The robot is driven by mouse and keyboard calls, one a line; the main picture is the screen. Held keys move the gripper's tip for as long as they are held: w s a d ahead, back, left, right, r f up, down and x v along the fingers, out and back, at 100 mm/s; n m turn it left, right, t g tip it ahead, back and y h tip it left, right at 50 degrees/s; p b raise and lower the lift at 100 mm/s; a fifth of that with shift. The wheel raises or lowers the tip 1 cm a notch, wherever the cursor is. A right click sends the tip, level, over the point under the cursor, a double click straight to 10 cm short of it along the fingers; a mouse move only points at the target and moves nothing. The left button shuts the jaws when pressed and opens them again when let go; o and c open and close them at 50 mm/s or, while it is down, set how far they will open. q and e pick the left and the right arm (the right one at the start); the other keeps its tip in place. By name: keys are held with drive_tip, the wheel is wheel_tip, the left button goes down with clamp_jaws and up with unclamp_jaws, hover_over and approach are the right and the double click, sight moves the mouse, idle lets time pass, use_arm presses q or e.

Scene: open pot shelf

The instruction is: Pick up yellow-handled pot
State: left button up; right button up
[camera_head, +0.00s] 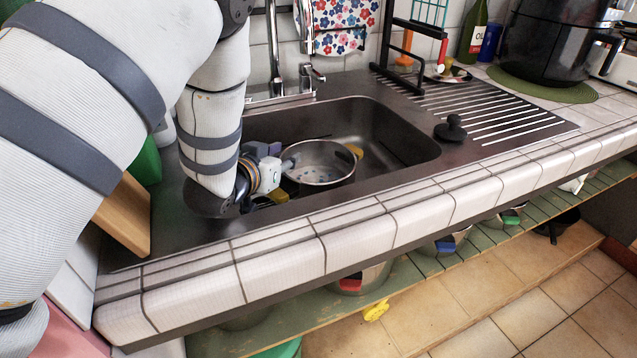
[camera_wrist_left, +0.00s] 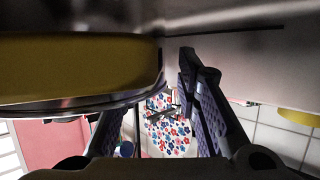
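The steel pot (camera_head: 320,177) with yellow handles stands in the sink (camera_head: 405,155). One yellow handle (camera_head: 354,151) shows on its far right side; another yellow part (camera_head: 277,197) shows low beside my gripper. My left gripper (camera_head: 277,165) is down in the sink, at the pot's left side. In the left wrist view its purple-padded fingers (camera_wrist_left: 160,100) stand apart. The pot's rim and a large yellow part (camera_wrist_left: 75,68) fill the upper left there and hide part of one finger. I cannot tell whether a finger touches the pot. My right gripper is not in view.
The tiled counter edge (camera_head: 360,240) runs in front of the sink. A faucet (camera_head: 310,78) stands behind it, and a black stopper (camera_head: 451,128) lies on the drainboard. A wooden board (camera_head: 125,215) leans at left. Pots with coloured handles stand on the shelf below.

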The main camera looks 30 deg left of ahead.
use_arm(q)
drive_tip(key=shift+w, duration=0.15)
clamp_jaws()
drive_tip(key=shift+r, duration=0.1)
drive_tip(key=shift+r, duration=0.1)
